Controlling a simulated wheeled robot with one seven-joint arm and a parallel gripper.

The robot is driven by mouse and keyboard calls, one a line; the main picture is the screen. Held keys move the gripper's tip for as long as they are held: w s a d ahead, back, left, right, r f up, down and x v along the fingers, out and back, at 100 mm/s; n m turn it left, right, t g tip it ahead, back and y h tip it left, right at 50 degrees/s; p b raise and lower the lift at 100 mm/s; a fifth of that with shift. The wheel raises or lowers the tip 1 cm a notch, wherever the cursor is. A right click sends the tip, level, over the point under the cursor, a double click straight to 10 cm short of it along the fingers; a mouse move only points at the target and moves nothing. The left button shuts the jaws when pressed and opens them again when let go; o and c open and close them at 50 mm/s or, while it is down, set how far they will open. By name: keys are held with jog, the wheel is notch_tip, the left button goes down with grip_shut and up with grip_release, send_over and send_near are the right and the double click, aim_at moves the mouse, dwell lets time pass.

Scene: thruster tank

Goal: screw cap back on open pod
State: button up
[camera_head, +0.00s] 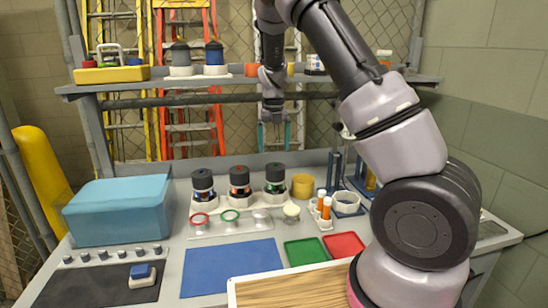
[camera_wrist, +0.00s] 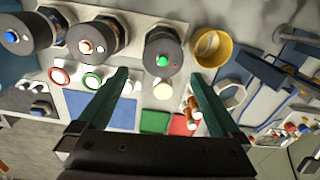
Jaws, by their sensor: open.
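Three dark-topped pods stand in a row on the table: a left pod (camera_head: 202,186), a middle pod (camera_head: 239,182) and a right pod (camera_head: 275,179). In the wrist view, the right pod (camera_wrist: 163,55) has a green spot on top. In front of them lie a red ring (camera_head: 200,219), a green ring (camera_head: 230,215), a pale ring (camera_head: 262,215) and a round cream piece (camera_head: 291,211). I cannot tell which pod is open or which piece is its cap. My gripper (camera_head: 274,137) is open and empty, pointing down, well above the pods.
A yellow cup (camera_head: 303,186) stands right of the pods. Orange-topped vials (camera_head: 323,209) stand in a white rack. A teal box (camera_head: 120,211) is at left. Blue (camera_head: 232,268), green (camera_head: 305,251) and red (camera_head: 343,246) mats lie in front. A shelf (camera_head: 180,84) crosses behind.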

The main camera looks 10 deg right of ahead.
aim_at(274, 164)
jog(key=shift+r, duration=0.35)
jog(key=shift+r+n, duration=0.15)
jog(key=shift+n, duration=0.15)
jog(key=n, duration=0.5)
jog(key=shift+n, duration=0.3)
jog(key=n, duration=0.4)
jog(key=shift+r, duration=0.15)
jog(key=n, duration=0.3)
jog(key=shift+n, duration=0.4)
notch_tip(274, 164, down, 11)
jog(key=shift+r, duration=0.2)
jog(key=shift+c, duration=0.3)
